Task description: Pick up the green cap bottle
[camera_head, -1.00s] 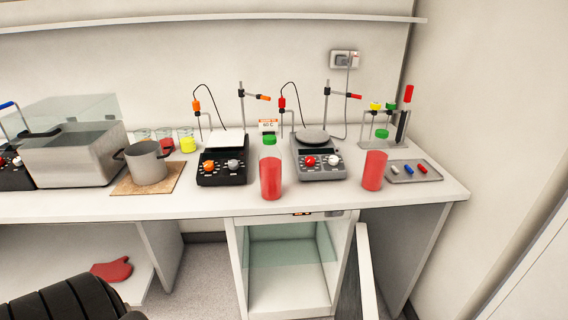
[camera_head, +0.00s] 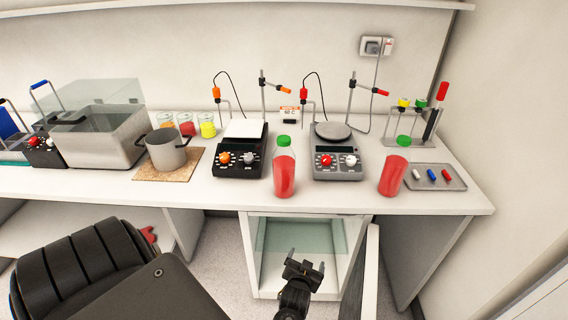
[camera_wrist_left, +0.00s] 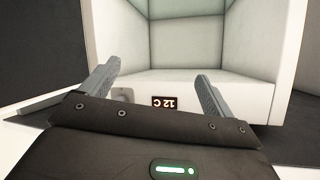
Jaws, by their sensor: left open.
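Two bottles of red juice with green caps stand on the white counter. One bottle (camera_head: 284,172) is near the middle, by the front edge, between two hotplates. The other bottle (camera_head: 393,175) is to the right, beside a metal tray. My left gripper (camera_head: 306,260) is low in front of the counter, below and apart from both bottles, before the open cabinet. In the left wrist view the left gripper (camera_wrist_left: 157,72) has its fingers spread with nothing between them. Neither bottle shows in that view. My right gripper is not in view.
The counter's front edge (camera_head: 340,206) lies above my left gripper. Below it is an open, empty cabinet (camera_head: 290,270), also in the left wrist view (camera_wrist_left: 185,45). A dark hotplate (camera_head: 241,160) and a grey hotplate (camera_head: 338,165) flank the middle bottle. The tray (camera_head: 446,186) holds small pieces.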

